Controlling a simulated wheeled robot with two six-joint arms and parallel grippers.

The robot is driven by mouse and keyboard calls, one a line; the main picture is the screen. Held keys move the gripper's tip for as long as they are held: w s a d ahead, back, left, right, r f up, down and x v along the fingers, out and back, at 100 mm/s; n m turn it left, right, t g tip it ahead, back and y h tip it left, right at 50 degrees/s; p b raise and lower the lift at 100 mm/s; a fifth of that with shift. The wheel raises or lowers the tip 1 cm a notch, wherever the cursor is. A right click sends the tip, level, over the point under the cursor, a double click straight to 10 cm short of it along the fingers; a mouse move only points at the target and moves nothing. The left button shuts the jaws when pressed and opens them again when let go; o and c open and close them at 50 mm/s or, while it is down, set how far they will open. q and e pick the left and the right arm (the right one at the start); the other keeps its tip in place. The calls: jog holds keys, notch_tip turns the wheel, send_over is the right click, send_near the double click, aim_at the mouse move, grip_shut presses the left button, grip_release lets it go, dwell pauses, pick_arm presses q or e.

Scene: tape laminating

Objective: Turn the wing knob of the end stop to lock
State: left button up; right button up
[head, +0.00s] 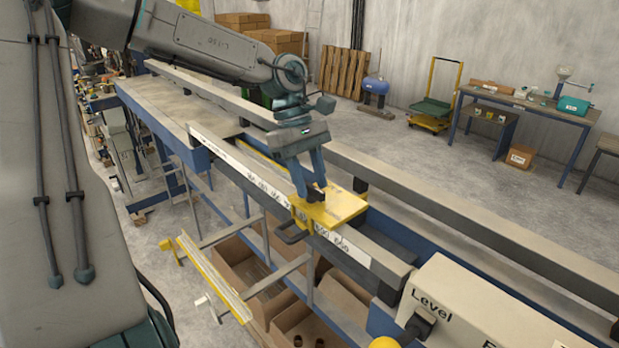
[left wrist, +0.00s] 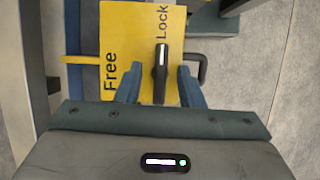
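The end stop is a yellow plate (head: 343,208) on the long rail, and it fills the upper middle of the left wrist view (left wrist: 135,20). It carries the printed words "Free" on the left and "Lock" on the upper right. Its wing knob (left wrist: 161,72) is a narrow dark bar with a white stripe, standing upright in that view beside "Lock". In the head view the knob is mostly hidden by the fingers. My left gripper (head: 311,190) points down over the plate. In the left wrist view its blue fingers (left wrist: 160,88) stand either side of the knob, with yellow gaps showing. My right gripper is not seen.
A white scale strip (head: 250,172) runs along the rail. A dark handle (head: 290,235) sticks out beside the end stop. A box marked "Level" (head: 470,305) stands at the lower right. Cardboard boxes (head: 240,262) lie under the bench. Open floor lies behind.

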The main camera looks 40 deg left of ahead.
pick_arm(q)
jog(key=shift+w+a+r+b, duration=0.1)
jog(key=shift+a+r+b, duration=0.1)
jog(key=shift+r+b, duration=0.15)
jog(key=b+v, duration=0.3)
jog(key=v, duration=0.7)
jog(key=shift+f, duration=0.1)
